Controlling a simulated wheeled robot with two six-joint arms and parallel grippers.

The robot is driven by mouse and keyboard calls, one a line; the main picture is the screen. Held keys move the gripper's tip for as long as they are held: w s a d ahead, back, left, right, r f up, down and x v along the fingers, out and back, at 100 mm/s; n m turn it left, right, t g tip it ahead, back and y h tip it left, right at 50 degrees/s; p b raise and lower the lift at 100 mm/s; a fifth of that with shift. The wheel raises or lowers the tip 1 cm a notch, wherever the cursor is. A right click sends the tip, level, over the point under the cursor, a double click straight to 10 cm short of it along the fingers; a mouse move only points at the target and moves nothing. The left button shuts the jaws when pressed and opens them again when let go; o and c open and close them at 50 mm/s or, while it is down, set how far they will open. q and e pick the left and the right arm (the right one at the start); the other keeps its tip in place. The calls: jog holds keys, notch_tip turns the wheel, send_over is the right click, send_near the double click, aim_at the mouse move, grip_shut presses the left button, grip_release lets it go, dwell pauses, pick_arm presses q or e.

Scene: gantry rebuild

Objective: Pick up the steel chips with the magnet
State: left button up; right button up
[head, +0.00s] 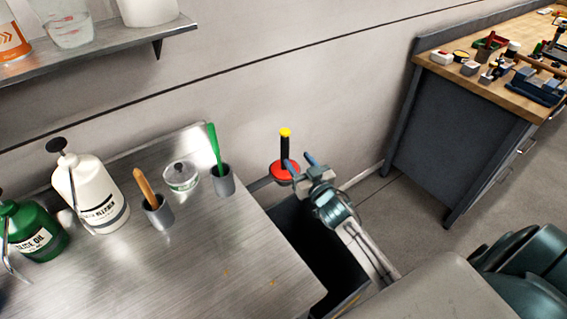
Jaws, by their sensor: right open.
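The object that looks like the magnet has a red round base, a black handle (285,152) and a yellow top. It stands upright just past the far right corner of the steel bench, by a grey bracket. My right gripper (299,162) is open, with its blue-tipped fingers close beside the handle on the right. I cannot tell if a finger touches it. Small orange-brown specks (226,272) lie on the bench; I cannot tell if they are steel chips. My left gripper is not in view.
A dark open bin (310,250) stands below my right arm. A wooden-topped workbench (500,85) is at the right.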

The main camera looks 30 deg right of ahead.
aim_at(286, 149)
jog(key=w+p, duration=0.2)
jog(key=w, duration=0.1)
jog(key=w+p, duration=0.1)
jog(key=w, duration=0.1)
jog(key=shift+w+a+r, duration=0.15)
jog(key=shift+a+r, duration=0.1)
jog(key=shift+r, duration=0.15)
jog(key=shift+w+a+f+p, duration=0.15)
jog(key=shift+w+p, duration=0.35)
jog(key=shift+w, duration=0.6)
jog(key=shift+w+f, duration=0.25)
jog(key=shift+w, duration=0.2)
jog(key=shift+s, duration=0.1)
jog(key=c, duration=0.3)
jog(key=shift+r, duration=0.1)
grip_shut()
